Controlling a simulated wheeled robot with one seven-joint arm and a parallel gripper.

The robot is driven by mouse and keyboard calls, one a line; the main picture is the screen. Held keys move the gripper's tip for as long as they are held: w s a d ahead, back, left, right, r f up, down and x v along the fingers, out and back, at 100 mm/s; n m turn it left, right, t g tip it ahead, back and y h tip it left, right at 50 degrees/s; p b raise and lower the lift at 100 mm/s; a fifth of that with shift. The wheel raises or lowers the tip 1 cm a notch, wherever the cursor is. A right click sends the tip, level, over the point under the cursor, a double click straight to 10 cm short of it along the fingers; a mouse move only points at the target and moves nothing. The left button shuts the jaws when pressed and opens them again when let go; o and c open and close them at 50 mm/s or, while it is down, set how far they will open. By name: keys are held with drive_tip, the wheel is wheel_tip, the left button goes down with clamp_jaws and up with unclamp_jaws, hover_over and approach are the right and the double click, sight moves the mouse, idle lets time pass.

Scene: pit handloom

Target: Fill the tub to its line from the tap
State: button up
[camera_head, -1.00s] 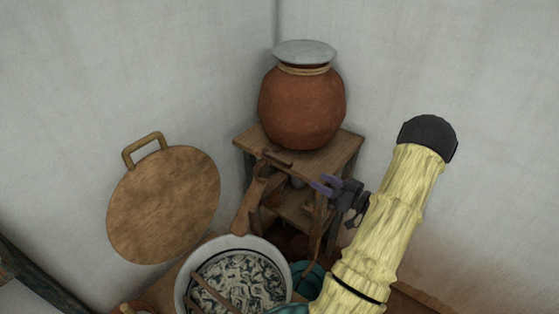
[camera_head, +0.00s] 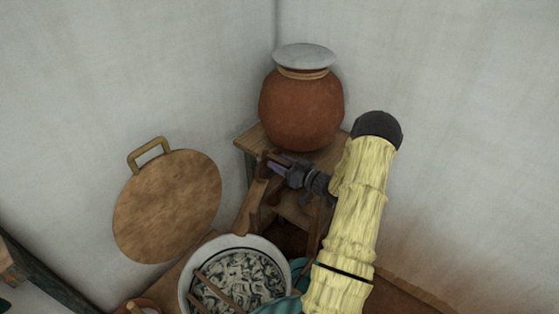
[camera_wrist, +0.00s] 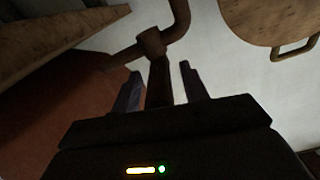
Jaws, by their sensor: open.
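A brown tap (camera_head: 266,165) sticks out at the front of the wooden stand, below a red clay pot (camera_head: 301,108). My gripper (camera_head: 279,163) is open at the tap. In the wrist view, a dark upright part of the tap (camera_wrist: 159,82) shows between my two fingers (camera_wrist: 161,86), with a gap beside the right finger. The bent tap pipe (camera_wrist: 179,22) is beyond. A white-rimmed round tub (camera_head: 187,276) stands below, holding a pale grey, streaked mass and a wooden stick. No running water shows.
The wooden stand (camera_head: 249,139) bears the clay pot with its pale lid (camera_head: 304,57). A round wooden lid with a handle (camera_head: 168,205) leans against the left wall. A teal thing (camera_head: 297,270) lies beside the tub, partly hidden by my arm. Walls close in the corner.

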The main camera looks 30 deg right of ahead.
drive_tip(key=shift+w+a, duration=0.1)
drive_tip(key=shift+w, duration=0.25)
clamp_jaws()
